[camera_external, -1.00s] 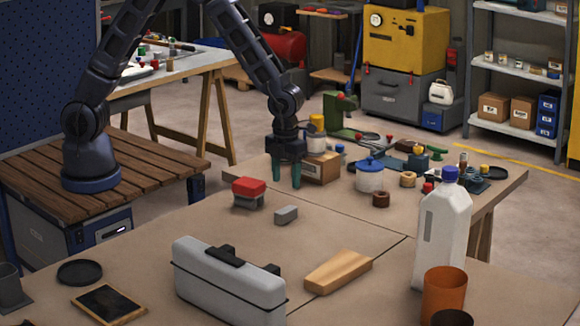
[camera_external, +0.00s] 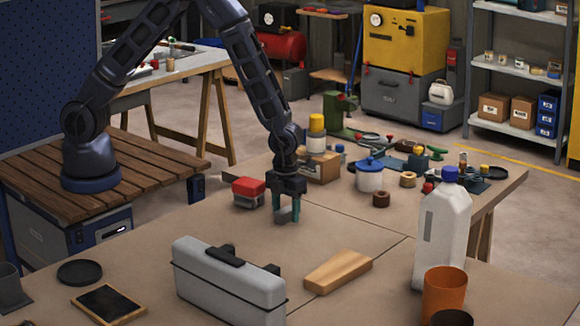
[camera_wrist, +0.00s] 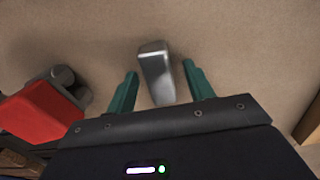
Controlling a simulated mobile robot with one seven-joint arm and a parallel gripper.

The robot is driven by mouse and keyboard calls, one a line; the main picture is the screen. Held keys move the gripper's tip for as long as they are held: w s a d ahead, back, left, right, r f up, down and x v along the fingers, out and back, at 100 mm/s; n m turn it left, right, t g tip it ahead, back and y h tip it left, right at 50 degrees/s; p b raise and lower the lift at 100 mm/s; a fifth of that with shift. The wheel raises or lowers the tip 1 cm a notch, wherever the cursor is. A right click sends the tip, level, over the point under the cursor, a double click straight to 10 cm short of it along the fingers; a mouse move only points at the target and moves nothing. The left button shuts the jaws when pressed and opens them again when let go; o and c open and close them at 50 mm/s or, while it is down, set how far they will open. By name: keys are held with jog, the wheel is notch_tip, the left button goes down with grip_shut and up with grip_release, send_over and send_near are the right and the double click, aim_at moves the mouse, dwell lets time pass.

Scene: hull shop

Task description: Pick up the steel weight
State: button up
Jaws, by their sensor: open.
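The steel weight is a small grey metal block (camera_external: 284,215) on the brown workbench, left of the seam in its top. In the wrist view the weight (camera_wrist: 156,72) lies between my two green fingers, with a gap on each side. My gripper (camera_external: 286,216) points down over it, fingers open on either side and low, near the bench top. In the wrist view my gripper (camera_wrist: 160,78) holds nothing. The fingers hide part of the weight in the external view.
A red-topped grey object (camera_external: 248,192) stands close on the left, also in the wrist view (camera_wrist: 45,112). A grey toolbox (camera_external: 225,285) and a wooden block (camera_external: 338,272) are nearer the camera. A white jug (camera_external: 440,235) and an orange cup (camera_external: 445,292) stand right.

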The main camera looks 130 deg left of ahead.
jog(key=shift+f, duration=0.15)
jog(key=shift+c, duration=0.2)
grip_shut()
